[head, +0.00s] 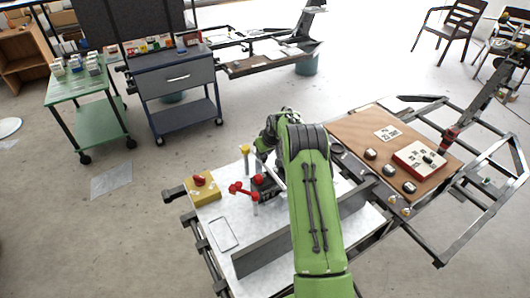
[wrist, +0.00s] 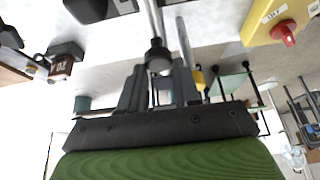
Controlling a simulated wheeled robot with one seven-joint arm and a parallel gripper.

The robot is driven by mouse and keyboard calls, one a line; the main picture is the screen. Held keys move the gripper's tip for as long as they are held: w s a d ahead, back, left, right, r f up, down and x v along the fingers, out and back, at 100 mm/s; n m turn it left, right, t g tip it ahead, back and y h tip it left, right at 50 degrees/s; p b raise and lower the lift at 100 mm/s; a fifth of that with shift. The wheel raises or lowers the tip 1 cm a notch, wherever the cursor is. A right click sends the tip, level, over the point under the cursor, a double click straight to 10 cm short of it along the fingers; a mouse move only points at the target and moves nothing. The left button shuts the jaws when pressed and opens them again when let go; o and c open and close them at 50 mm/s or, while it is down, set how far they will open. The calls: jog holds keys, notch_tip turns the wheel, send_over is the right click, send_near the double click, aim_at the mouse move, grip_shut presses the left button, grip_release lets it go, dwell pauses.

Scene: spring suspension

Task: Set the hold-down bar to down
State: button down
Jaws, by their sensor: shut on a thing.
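In the wrist view my gripper (wrist: 160,88) has its two dark fingers shut on the black rounded end (wrist: 158,55) of a silver rod. This rod looks like the hold-down bar (wrist: 152,18), and it runs up out of the frame. A second silver post (wrist: 185,42) stands beside it on the right. In the head view a red-handled mechanism (head: 240,189) sits on the white table, next to my green arm. My arm hides my fingertips and most of the bar there, so the bar's angle cannot be told.
A yellow box with a red knob (head: 201,188) stands left of the red mechanism; it also shows in the wrist view (wrist: 262,22). A yellow-topped post (head: 245,152) stands behind. A grey upright plate (head: 262,252) crosses the white table. A brown board (head: 372,128) lies right.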

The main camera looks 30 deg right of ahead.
jog(key=shift+w+a, duration=0.2)
jog(key=shift+w, duration=0.1)
jog(key=c, duration=1.1)
grip_release()
jog(key=shift+w+f, duration=0.1)
jog(key=o, duration=0.3)
jog(key=shift+w+d+f, duration=0.1)
jog(key=shift+w+f, duration=0.2)
jog(key=shift+w, duration=0.05)
jog(key=shift+s+r, duration=0.2)
jog(key=shift+s, duration=0.1)
jog(key=p+v, duration=0.2)
jog(key=v, duration=1.3)
jog(key=shift+s+d+r, duration=0.1)
jog(key=shift+s+r, duration=0.05)
jog(key=shift+r, duration=0.15)
